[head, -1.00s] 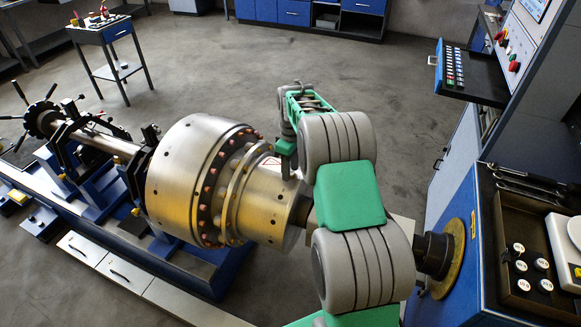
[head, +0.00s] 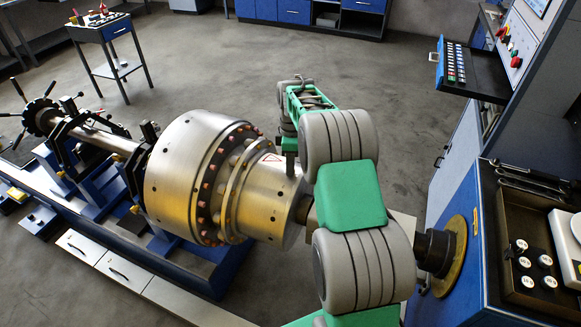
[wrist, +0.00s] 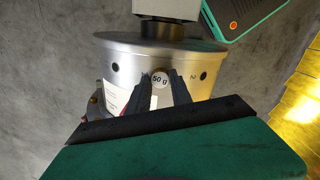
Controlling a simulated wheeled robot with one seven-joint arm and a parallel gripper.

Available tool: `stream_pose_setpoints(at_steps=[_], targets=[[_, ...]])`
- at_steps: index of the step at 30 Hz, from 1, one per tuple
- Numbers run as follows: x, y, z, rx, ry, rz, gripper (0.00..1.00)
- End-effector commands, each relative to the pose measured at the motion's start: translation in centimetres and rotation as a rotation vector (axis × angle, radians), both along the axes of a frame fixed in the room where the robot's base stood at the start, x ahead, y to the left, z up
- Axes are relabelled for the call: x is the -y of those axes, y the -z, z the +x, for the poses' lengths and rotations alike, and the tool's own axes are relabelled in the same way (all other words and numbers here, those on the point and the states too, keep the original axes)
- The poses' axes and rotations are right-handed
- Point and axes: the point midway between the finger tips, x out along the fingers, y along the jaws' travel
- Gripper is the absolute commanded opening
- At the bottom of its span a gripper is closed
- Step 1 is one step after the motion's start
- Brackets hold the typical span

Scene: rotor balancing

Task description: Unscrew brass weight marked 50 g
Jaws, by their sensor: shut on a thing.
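The brass weight marked 50 g (wrist: 159,80) shows its pale labelled face in the wrist view, set at the curved side of the silver rotor (wrist: 125,66). My gripper (wrist: 160,88) is shut on it, with one dark finger on each side. In the head view the rotor (head: 195,165) lies level on the blue machine, and my gripper (head: 290,160) is at its right-hand section, beside a warning label. The weight is hidden there. I cannot tell how far the weight is threaded in.
The balancing machine bed (head: 180,262) runs below the rotor. A blue cabinet at the right carries a black tray (head: 518,235) with several white-topped weights and a pale scale (head: 568,240). A control panel (head: 470,70) stands behind. Open floor (head: 250,70) lies beyond the rotor.

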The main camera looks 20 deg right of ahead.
Motion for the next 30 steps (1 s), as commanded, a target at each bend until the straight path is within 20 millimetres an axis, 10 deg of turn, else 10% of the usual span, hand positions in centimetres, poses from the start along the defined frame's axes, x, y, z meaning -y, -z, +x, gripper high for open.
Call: stream_pose_setpoints(at_steps=[15, 30], targets=[[0.03, 0.23, 0.03, 0.036, -1.078, 0.033, 0.00], [0.04, 0.49, 0.03, 0.046, -1.391, 0.042, 0.00]])
